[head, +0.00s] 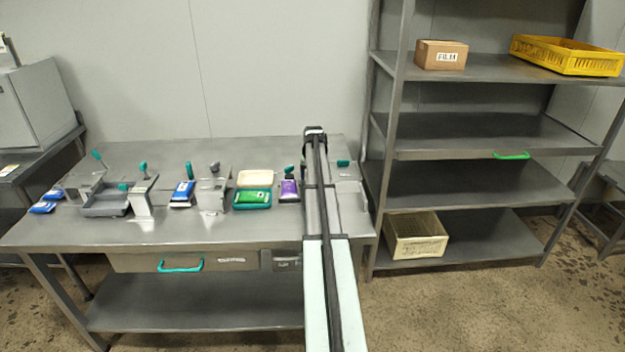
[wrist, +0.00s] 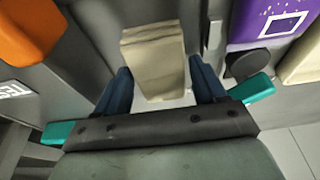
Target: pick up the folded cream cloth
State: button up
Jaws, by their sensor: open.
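In the wrist view, a cream folded cloth (wrist: 154,52) shows as a thick, layered block. My gripper (wrist: 160,66) is open, with its two dark blue fingers on either side of the cloth's near part. I cannot tell whether either finger touches it, or how far down the fingertips reach. In the head view my arm reaches over the right end of the steel table, and the cloth and the fingers are hidden there.
A purple packet (head: 290,190) lies left of my arm, also seen in the wrist view (wrist: 268,18). An orange object (wrist: 28,32) is close on the wrist view's left. A green packet in a teal tray (head: 237,204) stands farther left. The shelf rack (head: 398,110) is on the right.

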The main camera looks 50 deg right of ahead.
jog(key=shift+f, duration=0.25)
dwell(0.5)
jog(key=c, duration=0.7)
